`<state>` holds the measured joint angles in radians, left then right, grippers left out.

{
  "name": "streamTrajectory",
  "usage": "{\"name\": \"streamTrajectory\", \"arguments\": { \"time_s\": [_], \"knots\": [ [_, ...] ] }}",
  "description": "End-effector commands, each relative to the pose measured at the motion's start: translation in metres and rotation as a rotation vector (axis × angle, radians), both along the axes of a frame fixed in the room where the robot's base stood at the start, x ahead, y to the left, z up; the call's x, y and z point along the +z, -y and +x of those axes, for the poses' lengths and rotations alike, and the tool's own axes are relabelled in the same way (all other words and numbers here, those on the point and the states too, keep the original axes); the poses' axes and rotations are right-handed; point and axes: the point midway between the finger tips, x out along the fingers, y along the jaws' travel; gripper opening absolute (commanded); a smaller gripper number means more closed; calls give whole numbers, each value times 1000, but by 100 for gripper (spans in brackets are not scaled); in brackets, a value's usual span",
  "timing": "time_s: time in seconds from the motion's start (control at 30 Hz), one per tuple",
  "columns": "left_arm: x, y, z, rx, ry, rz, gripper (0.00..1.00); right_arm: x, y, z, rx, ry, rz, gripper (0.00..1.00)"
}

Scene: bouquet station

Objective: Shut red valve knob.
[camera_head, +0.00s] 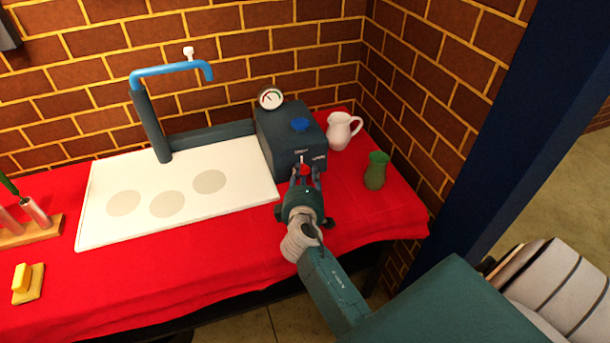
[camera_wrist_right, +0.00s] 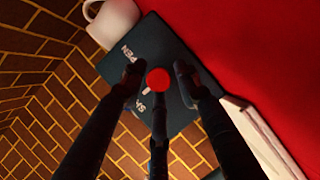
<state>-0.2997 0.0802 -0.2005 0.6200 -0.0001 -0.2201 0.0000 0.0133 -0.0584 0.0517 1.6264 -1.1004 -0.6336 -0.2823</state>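The red valve knob (camera_head: 305,170) is on the front of a dark blue-grey box (camera_head: 286,158). White lettering beside it is partly readable as OPEN and SHUT in the right wrist view. A small pale mark shows beside the knob; I cannot tell exactly which word it points to. My right gripper (camera_head: 305,181) is at the box front. In the right wrist view its fingers (camera_wrist_right: 158,76) are spread with the red knob (camera_wrist_right: 158,82) between them. I see gaps on both sides; contact is not clear. My left gripper is not in view.
A white jug (camera_head: 342,130) and a green vase (camera_head: 376,170) stand right of the box. A gauge (camera_head: 270,98) and blue knob (camera_head: 300,124) are on top. A white board (camera_head: 231,205) with a blue spout (camera_head: 170,70) above is left. The red cloth's front is mostly clear.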

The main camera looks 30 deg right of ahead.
Motion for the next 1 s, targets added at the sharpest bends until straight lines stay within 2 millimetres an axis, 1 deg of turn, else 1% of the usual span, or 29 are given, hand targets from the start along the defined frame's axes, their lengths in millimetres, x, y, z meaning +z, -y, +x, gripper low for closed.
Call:
{"name": "streamTrajectory", "arguments": {
  "time_s": [0.17,0.27,0.37,0.6,0.7,0.8,1.0],
  "knots": [
    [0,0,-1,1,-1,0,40,2,0,0,0,3,-2,31],
    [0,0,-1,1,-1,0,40,3,-3,-3,1,3,-1,31],
    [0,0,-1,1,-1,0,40,5,-11,-14,2,2,0,31],
    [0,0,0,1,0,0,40,14,-33,-46,1,1,1,31],
    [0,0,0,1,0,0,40,17,-38,-55,0,1,1,31],
    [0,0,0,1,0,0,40,19,-41,-59,0,1,-1,31],
    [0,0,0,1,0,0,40,19,-41,-60,0,2,-1,31]
  ]
}}
